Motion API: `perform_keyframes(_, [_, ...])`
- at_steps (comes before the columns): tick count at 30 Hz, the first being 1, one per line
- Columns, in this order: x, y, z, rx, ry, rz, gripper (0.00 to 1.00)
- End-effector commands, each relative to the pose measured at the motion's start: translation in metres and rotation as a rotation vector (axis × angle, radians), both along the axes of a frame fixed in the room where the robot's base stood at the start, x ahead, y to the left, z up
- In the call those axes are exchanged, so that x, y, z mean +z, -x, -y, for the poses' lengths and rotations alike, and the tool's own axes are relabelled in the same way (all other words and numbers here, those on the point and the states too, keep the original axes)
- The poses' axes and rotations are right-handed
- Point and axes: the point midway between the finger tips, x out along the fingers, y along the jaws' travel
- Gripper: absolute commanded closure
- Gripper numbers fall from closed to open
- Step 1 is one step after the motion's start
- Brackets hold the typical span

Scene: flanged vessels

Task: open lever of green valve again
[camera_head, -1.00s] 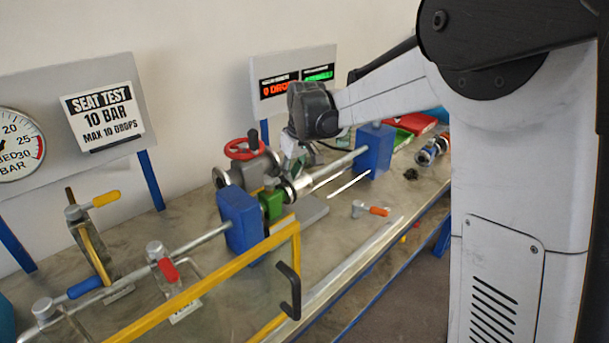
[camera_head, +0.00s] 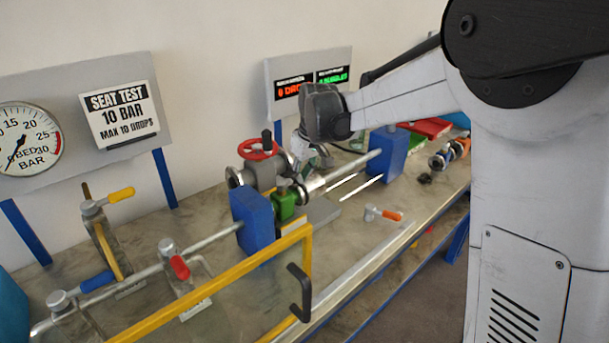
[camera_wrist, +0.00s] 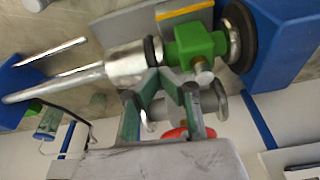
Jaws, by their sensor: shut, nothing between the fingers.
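The green valve (camera_head: 285,203) is a small green block in the pipe line, between a blue block and a metal cylinder. It also shows in the wrist view (camera_wrist: 195,45), with a short metal stem. I cannot make out a lever on it for certain. A small lever with an orange grip (camera_head: 383,214) is on the bench in front, apart from the valve. My gripper (camera_head: 311,160) is just behind the pipe line, right of the green valve. In the wrist view its green fingers (camera_wrist: 170,82) are close beside the valve and cylinder. The gripper is shut and empty.
A red handwheel (camera_head: 258,149) and an upright black knob (camera_head: 266,138) stand behind the valve. Blue blocks (camera_head: 253,220) (camera_head: 391,155) flank the line. A yellow-framed guard (camera_head: 235,282) with a black handle stands in front left. Levers with yellow, red and blue grips are further left.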

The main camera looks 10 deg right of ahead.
Motion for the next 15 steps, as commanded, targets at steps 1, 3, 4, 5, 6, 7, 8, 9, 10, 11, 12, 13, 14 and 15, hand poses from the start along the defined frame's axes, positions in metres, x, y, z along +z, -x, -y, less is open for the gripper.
perform_keyframes(1, [0.0, 0.001, -0.004, 0.002, -0.002, 0.0, 1.0])
perform_keyframes(3, [0.0, 0.002, -0.007, 0.002, -0.002, 0.0, 1.0])
perform_keyframes(4, [0.0, 0.002, -0.007, 0.002, -0.002, 0.0, 1.0])
perform_keyframes(5, [0.0, 0.002, -0.008, 0.003, -0.003, 0.0, 1.0])
perform_keyframes(6, [0.0, 0.003, -0.008, 0.003, -0.003, 0.0, 1.0])
perform_keyframes(7, [0.0, 0.003, -0.008, 0.003, -0.003, 0.0, 1.0])
perform_keyframes(8, [0.0, 0.004, -0.007, 0.002, -0.003, 0.0, 1.0])
perform_keyframes(9, [0.001, 0.005, -0.006, 0.002, -0.003, 0.0, 1.0])
perform_keyframes(10, [0.002, 0.007, -0.005, 0.002, -0.003, 0.0, 1.0])
perform_keyframes(11, [0.002, 0.009, -0.003, 0.002, -0.002, 0.0, 1.0])
perform_keyframes(12, [0.004, 0.013, -0.001, 0.002, -0.002, 0.0, 1.0])
perform_keyframes(13, [0.005, 0.016, 0.002, 0.001, -0.002, 0.0, 1.0])
perform_keyframes(14, [0.006, 0.02, 0.004, 0.001, -0.002, 0.0, 1.0])
perform_keyframes(15, [0.008, 0.025, 0.008, 0.001, -0.002, 0.0, 1.0])
